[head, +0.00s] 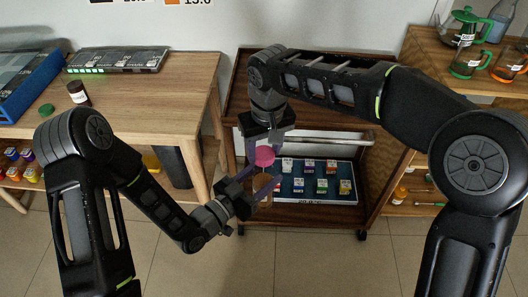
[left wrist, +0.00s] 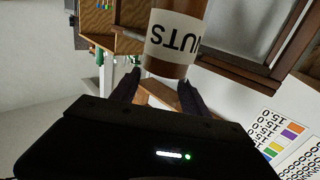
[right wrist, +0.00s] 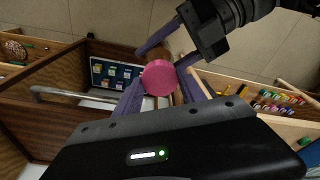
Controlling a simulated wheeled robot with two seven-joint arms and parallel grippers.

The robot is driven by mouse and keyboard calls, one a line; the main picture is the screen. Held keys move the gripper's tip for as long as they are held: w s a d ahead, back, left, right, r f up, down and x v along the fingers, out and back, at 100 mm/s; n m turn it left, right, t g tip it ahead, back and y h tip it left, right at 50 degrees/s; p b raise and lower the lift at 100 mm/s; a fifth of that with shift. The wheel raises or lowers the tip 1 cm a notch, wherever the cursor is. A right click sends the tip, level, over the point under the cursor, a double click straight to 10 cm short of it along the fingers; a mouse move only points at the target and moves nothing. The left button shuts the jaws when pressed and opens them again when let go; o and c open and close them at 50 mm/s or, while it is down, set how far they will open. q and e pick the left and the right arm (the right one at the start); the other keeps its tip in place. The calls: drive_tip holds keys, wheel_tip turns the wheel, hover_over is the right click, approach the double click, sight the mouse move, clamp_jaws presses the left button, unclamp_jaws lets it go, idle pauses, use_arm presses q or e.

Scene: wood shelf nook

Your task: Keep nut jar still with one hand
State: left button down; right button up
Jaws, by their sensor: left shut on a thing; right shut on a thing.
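The nut jar is brown with a white label and a pink lid (head: 264,157); it is held in the air in front of the wooden cart. In the left wrist view the jar body (left wrist: 170,66) shows its label upside down, reading "NUTS". My left gripper (head: 259,184) is shut on the jar body from the side. My right gripper (head: 264,150) comes from above and is shut on the pink lid, which shows between its fingers in the right wrist view (right wrist: 158,77). The lid sits on the jar; whether it is loose I cannot tell.
Behind the jar, the wooden cart (head: 240,85) holds a dark board of small labelled cards (head: 318,183). A wooden table (head: 160,110) at left bears a dark jar (head: 78,93), a green lid (head: 46,110) and a blue bin (head: 25,85). A shelf with glass pots (head: 468,60) stands right.

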sight(264, 184)
idle(0.3)
drive_tip(key=shift+f, duration=0.9)
drive_tip(key=shift+f, duration=0.55)
idle(0.3)
